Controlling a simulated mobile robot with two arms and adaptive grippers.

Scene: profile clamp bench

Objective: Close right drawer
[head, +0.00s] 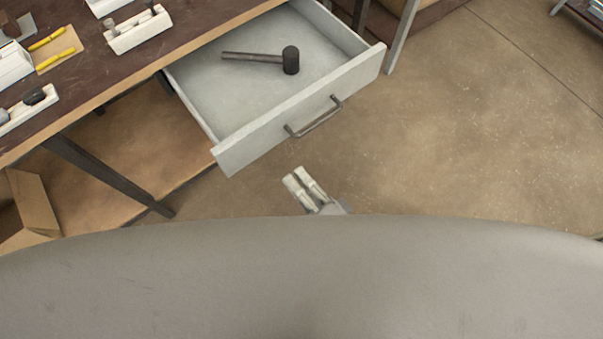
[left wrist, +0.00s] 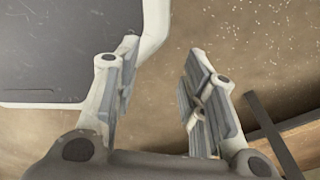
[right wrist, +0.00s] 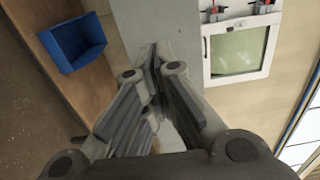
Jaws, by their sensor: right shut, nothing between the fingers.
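The light grey drawer (head: 235,150) stands pulled out from under the bench in the head view. A dark bar handle (head: 315,117) is on its front. A dark mallet (head: 290,60) lies inside it. My right gripper (head: 306,178) is just in front of the drawer front, below the handle in the picture and apart from it. Its fingers are shut and empty, and they also show in the right wrist view (right wrist: 155,60). My left gripper (left wrist: 162,55) shows only in the left wrist view, with its fingers spread and nothing between them.
The dark bench top (head: 90,60) holds white profile parts, yellow pens (head: 47,39) and small fixtures. A cardboard box (head: 27,212) is at lower left. Open floor (head: 480,130) lies right of the drawer. A blue bin (right wrist: 75,45) shows in the right wrist view.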

